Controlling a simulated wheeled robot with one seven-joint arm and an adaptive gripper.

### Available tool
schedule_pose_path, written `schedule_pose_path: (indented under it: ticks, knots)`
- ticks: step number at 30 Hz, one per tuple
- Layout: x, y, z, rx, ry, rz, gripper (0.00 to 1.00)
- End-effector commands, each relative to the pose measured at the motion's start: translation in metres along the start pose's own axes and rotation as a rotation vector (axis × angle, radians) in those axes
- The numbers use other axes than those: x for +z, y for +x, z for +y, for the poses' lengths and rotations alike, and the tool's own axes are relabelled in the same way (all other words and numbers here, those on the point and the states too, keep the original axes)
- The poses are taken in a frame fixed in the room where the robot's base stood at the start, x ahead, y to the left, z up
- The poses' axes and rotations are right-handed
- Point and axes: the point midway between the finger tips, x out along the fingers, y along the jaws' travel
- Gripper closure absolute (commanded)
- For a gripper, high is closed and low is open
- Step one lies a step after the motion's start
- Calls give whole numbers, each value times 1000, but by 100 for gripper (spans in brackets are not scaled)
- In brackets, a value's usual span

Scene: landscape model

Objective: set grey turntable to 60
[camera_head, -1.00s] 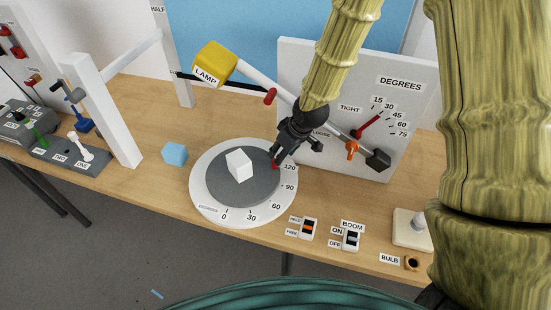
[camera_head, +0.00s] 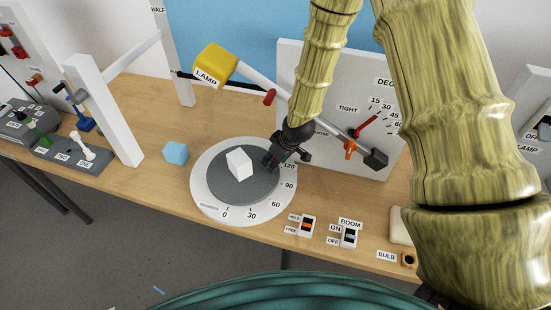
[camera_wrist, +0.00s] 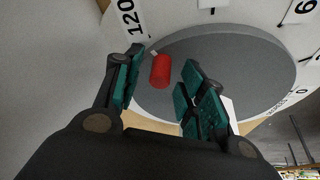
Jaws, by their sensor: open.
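The grey turntable (camera_head: 252,193) sits inside a white ring (camera_head: 205,206) marked in degrees with 0, 30, 60, 90 and 120 readable in the head view. A white cube (camera_head: 239,164) stands on the turntable. A red knob (camera_wrist: 160,71) on the turntable's edge shows in the wrist view, close to the 120 mark; in the head view my gripper hides most of it. My gripper (camera_head: 274,161) is at the turntable's upper right edge. In the wrist view its open fingers (camera_wrist: 158,88) stand on either side of the knob, apart from it.
A light blue cube (camera_head: 175,153) lies left of the ring. The yellow lamp (camera_head: 215,62) on its boom and the grey degrees panel (camera_head: 372,88) stand behind. Two switches (camera_head: 307,226) sit in front at right. A white post (camera_head: 104,110) stands at left.

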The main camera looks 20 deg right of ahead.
Motion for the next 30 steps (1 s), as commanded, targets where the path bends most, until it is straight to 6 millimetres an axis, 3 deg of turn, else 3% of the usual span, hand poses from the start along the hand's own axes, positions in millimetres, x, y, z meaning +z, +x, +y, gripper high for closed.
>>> schedule_pose_path:
  ticks: [5, 12, 23, 30]
  knots:
    - [0, 0, 0, 0, 0, 0, 59]
    - [0, 0, 0, 0, 0, 0, 99]
    - [-1, 0, -2, 3, 6, 0, 100]
    - [-5, 3, -14, 17, 36, 1, 100]
